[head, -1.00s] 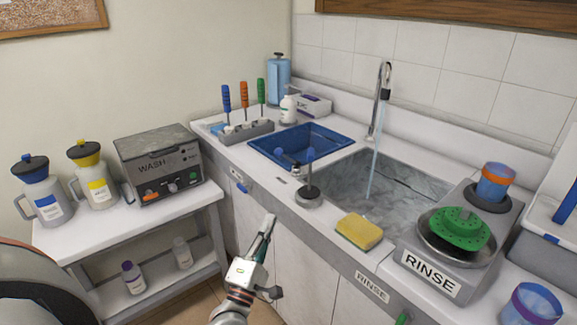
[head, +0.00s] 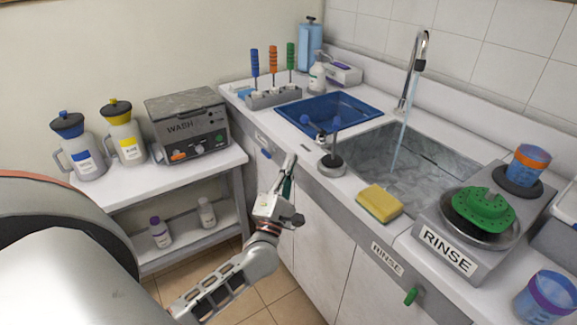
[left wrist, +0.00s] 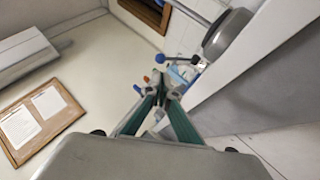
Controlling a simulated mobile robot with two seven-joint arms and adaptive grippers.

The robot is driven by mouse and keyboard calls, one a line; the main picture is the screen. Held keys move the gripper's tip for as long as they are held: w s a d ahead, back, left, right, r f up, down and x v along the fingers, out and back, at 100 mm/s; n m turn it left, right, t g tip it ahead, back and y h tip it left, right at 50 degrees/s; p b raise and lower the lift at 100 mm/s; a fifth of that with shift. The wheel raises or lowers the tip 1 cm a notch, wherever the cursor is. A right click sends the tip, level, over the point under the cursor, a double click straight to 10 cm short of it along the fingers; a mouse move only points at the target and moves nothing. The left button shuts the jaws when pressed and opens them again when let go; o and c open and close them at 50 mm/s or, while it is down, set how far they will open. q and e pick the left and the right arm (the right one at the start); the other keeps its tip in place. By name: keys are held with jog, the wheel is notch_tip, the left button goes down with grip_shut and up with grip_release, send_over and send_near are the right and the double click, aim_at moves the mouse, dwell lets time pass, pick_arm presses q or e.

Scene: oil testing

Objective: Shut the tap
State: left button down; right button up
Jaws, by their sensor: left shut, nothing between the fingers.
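The tap (head: 413,70) is a tall curved metal spout behind the sink (head: 364,158). Water (head: 397,140) runs from it into the basin. A round metal base (head: 332,166) at the sink's front edge carries rods with blue ball ends (head: 336,122); it seems to be the tap's control. In the left wrist view a blue ball end (left wrist: 160,59) shows just beyond my fingertips, with the grey round base (left wrist: 222,38) to its right. My left gripper (head: 290,160) is shut and empty, its fingertips left of the base, in front of the counter edge, apart from it.
A yellow sponge (head: 380,203) lies on the counter's front edge beside the RINSE unit (head: 447,247). A blue basin (head: 330,108) sits left of the sink. The WASH unit (head: 188,125) and two jugs stand on the side table. Floor between table and cabinets is clear.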

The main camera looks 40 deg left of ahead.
aim_at(313, 125)
pick_arm(q)
jog(key=x, duration=1)
jog(key=shift+p, duration=0.45)
